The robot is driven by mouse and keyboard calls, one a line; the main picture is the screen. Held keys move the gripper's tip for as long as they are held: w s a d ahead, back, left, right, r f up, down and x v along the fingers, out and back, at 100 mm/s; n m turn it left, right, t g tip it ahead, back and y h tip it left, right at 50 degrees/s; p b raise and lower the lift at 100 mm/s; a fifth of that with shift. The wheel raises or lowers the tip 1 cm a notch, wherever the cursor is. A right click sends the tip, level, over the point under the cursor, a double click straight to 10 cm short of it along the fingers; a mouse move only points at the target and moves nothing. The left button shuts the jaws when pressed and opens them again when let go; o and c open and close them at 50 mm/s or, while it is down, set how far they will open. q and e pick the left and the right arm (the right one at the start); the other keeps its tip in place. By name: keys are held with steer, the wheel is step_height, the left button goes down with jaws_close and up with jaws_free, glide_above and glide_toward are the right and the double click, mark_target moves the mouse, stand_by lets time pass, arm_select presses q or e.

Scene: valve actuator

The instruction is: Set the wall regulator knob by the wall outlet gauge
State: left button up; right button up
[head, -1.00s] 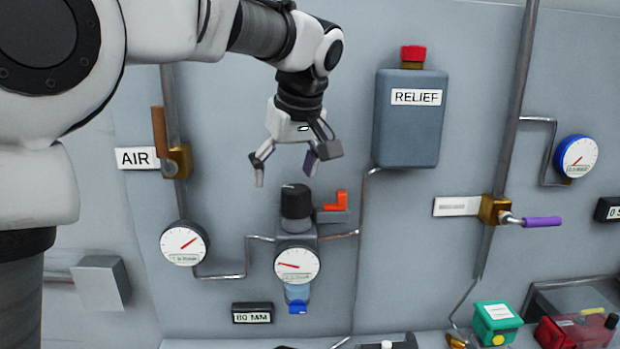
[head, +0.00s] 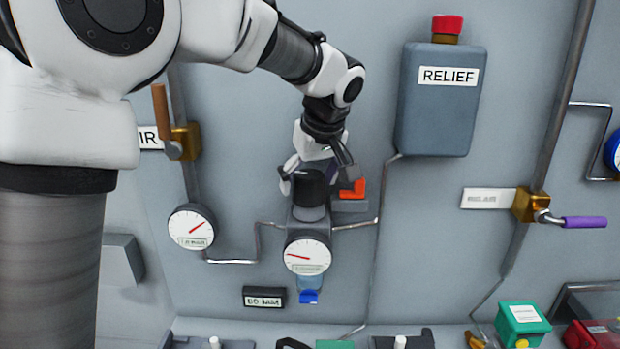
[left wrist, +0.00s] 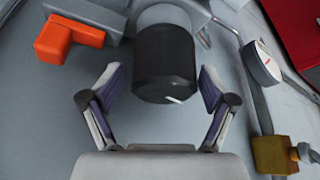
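The black regulator knob (head: 311,189) sits upright on top of the grey wall regulator. In the left wrist view the knob (left wrist: 165,62) shows a short white mark near its rim. My left gripper (head: 311,180) is at the knob from above, fingers spread; in the left wrist view the left gripper (left wrist: 158,82) is open with one finger on each side and a visible gap to the knob. The gauge (head: 307,256) on the regulator front has a red needle pointing left; its small print is unreadable. My right gripper is not in view.
An orange lever (head: 352,189) is close beside the knob on the right. Another gauge (head: 192,228) is to the left, below the brass AIR valve (head: 186,142). The grey RELIEF tank (head: 437,115) hangs at upper right. A purple-handled valve (head: 530,206) is farther right.

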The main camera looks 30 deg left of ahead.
arm_select(q)
steer(key=shift+s+r, duration=0.2)
steer(key=shift+s, duration=0.15)
steer(key=c, duration=0.5)
steer(key=shift+d, duration=0.15)
steer(key=c, duration=0.4)
steer(key=shift+o, duration=0.2)
steer(key=shift+w, duration=0.1)
steer(key=shift+f, duration=0.15)
steer(key=o, duration=1.1)
steer(key=shift+o, duration=0.2)
steer(key=shift+w+a, duration=0.1)
steer(key=shift+a, duration=0.1)
